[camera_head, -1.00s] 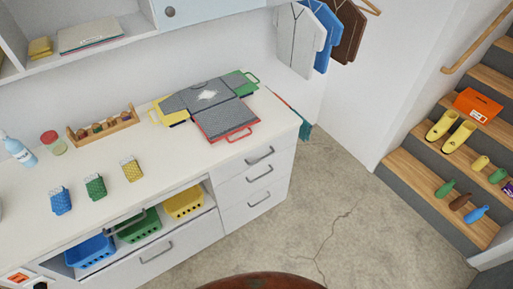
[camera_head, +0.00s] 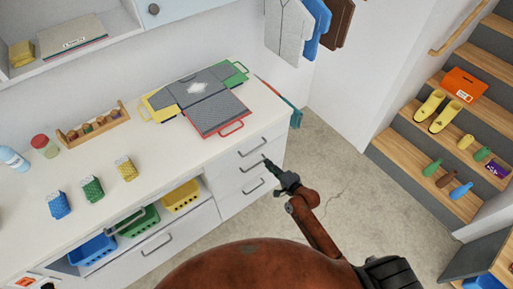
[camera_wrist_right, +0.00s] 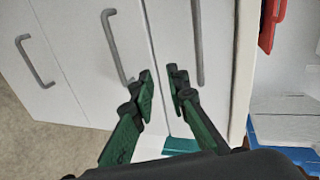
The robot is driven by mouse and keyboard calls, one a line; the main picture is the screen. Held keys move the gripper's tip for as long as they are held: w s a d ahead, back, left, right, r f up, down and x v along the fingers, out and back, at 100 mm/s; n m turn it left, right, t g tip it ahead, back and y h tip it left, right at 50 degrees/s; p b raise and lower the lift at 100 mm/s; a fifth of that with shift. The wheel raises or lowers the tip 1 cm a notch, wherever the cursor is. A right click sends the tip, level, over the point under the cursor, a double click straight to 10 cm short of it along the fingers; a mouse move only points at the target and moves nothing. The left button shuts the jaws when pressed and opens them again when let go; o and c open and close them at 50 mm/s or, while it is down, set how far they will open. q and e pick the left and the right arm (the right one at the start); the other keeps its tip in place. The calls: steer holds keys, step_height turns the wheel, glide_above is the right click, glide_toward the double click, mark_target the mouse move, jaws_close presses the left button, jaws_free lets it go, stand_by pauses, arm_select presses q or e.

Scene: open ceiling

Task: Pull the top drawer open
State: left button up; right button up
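The white drawer stack stands at the right end of the counter. Its top drawer (camera_head: 238,160) looks closed, with a grey bar handle (camera_head: 253,148); in the right wrist view this handle (camera_wrist_right: 197,42) is the rightmost one. My right gripper (camera_head: 267,162) is in front of the stack, near the upper two handles. In the right wrist view my right gripper (camera_wrist_right: 162,78) has two green-and-black fingers apart with nothing between them. They point at the gap between the top and middle handles, one finger close beside the top handle. My left gripper is not in view.
Below are the middle drawer handle (camera_head: 253,165) and bottom drawer handle (camera_head: 255,188). Folders, including a red one (camera_head: 222,122), lie on the counter (camera_head: 150,205) above. Steps (camera_head: 425,175) with shoes and bottles stand at the right. Bare floor lies between.

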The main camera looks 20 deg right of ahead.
glide_toward(256, 148)
step_height(256, 148, down, 2)
steer(key=w, duration=0.2)
steer(key=shift+m+t+y, duration=0.4)
steer(key=x, duration=0.8)
steer(key=shift+s+b, duration=0.1)
steer(key=shift+b, duration=0.3)
steer(key=shift+a, duration=0.1)
jaws_close()
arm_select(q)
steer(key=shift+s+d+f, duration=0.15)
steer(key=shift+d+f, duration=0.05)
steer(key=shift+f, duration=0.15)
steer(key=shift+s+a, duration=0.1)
